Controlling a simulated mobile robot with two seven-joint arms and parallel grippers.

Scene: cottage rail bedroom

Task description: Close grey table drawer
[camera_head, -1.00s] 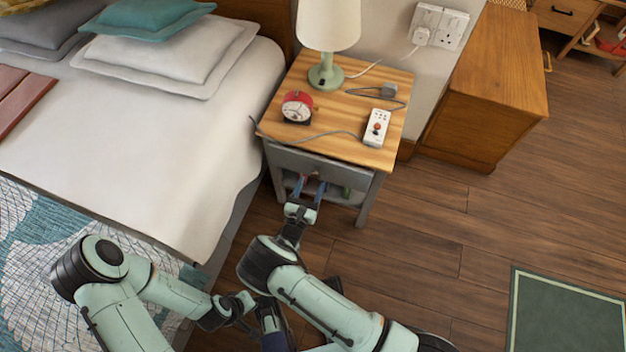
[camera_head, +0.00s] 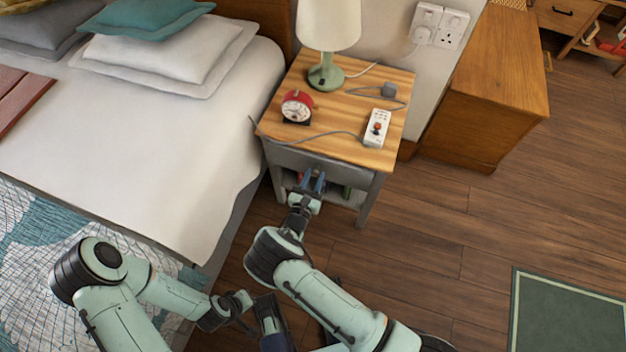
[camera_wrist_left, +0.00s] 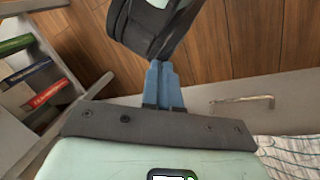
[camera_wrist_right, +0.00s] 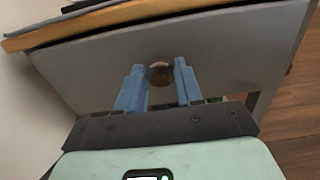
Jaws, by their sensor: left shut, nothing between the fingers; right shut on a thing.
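The grey table (camera_head: 366,203) has a striped wooden top and stands beside the bed. Its grey drawer front (camera_head: 345,174) faces me, just under the top, and fills the right wrist view (camera_wrist_right: 95,75). It looks flush or nearly so; I cannot tell whether a small gap is left. A round brown knob (camera_wrist_right: 160,73) sits on the front. My right gripper (camera_head: 315,178) is at the drawer front, its blue fingers (camera_wrist_right: 160,80) shut on the knob from both sides. My left gripper (camera_wrist_left: 163,68) is shut and empty, low and away from the table.
On the tabletop stand a lamp (camera_head: 327,72), a red alarm clock (camera_head: 297,106) and a white remote-like device (camera_head: 376,128) with a cable. The bed (camera_head: 170,150) borders the table's left. A wooden cabinet (camera_head: 490,90) stands right. Floor in front is clear.

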